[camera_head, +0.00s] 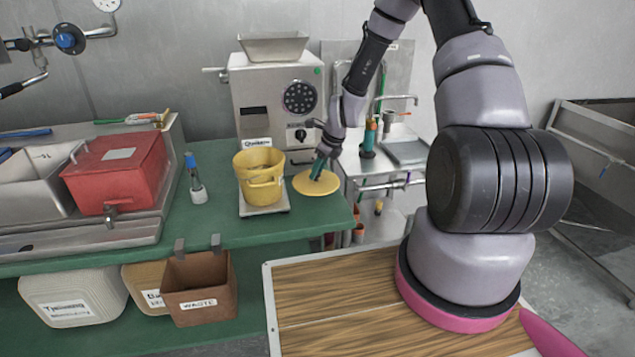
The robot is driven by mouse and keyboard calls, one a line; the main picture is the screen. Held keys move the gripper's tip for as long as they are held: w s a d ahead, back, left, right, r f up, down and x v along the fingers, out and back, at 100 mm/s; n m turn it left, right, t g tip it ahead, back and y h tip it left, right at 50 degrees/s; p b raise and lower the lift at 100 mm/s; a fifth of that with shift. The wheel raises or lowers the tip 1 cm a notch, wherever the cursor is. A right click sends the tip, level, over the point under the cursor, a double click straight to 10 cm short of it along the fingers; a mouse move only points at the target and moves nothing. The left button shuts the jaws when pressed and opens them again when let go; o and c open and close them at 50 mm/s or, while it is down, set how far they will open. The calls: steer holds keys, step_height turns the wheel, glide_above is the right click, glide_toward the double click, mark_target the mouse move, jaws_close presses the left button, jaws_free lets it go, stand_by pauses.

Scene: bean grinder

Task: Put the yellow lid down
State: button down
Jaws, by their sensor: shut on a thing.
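The yellow lid (302,183) is a flat round disc at the right end of the green table, right of the yellow bucket. My gripper (319,168) is over the lid and shut on it, its green fingers at the lid's middle. The lid looks level and close to the tabletop; I cannot tell whether it touches. The yellow bucket (261,182) stands upright with its top open on a small white scale (262,209). The far part of the lid is partly hidden by my gripper.
A grey grinder (265,100) stands behind the bucket. A blue-topped bottle (196,185) and a red box (117,170) are to the left. A brown waste bin (202,292) hangs at the front edge. The green table (305,222) has bare room in front of the lid.

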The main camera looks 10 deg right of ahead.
mark_target(318, 181)
steer(key=shift+f, duration=1.95)
steer(key=c, duration=0.5)
jaws_free()
steer(key=shift+f, duration=0.1)
